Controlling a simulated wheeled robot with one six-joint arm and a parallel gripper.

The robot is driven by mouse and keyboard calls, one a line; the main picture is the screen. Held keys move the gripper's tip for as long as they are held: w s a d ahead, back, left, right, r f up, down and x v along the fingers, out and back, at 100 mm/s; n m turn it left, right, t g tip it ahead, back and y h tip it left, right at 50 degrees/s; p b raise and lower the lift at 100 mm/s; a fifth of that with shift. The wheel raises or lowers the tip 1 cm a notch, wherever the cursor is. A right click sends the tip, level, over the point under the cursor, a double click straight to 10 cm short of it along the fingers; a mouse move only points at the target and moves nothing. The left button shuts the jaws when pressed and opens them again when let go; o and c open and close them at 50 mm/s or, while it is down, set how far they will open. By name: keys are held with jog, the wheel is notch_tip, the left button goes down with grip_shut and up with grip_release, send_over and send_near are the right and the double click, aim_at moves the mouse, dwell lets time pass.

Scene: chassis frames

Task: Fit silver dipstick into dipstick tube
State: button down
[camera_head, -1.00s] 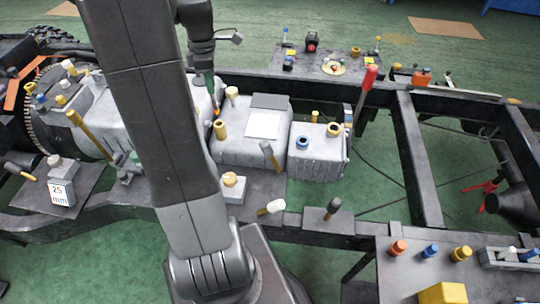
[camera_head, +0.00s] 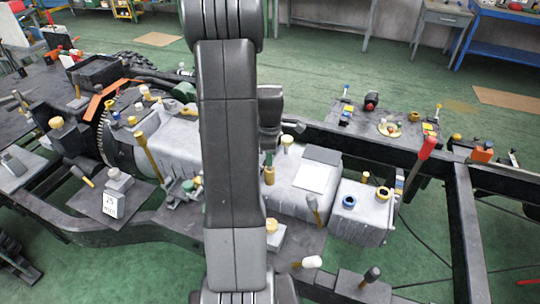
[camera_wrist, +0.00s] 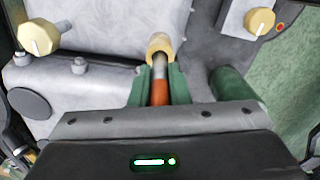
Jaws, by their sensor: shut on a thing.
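My gripper (camera_wrist: 160,88) has green fingers shut on the silver dipstick (camera_wrist: 161,66), around its orange-red grip. The dipstick's silver end points at a yellow collar, taken as the dipstick tube (camera_wrist: 158,44), at the top middle of the wrist view. The end overlaps the collar's mouth there; I cannot tell whether it is inside. In the head view my gripper (camera_head: 268,153) is right above the yellow tube (camera_head: 269,175), beside the grey block with a white label. My arm hides part of the block, and the dipstick is too small to make out clearly.
Yellow caps (camera_wrist: 38,37) and (camera_wrist: 260,22) stand on the grey metal near my gripper in the wrist view. A grey box (camera_head: 362,212) with blue and yellow ports and a red-handled lever (camera_head: 427,147) stand to the right. Black frame rails surround the block.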

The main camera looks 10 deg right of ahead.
jog(key=shift+f, duration=0.1)
jog(key=c, duration=1.8)
grip_release()
jog(key=o, duration=0.4)
notch_tip(320, 180, up, 12)
jog(key=shift+r+b, duration=0.15)
jog(key=shift+b, duration=0.3)
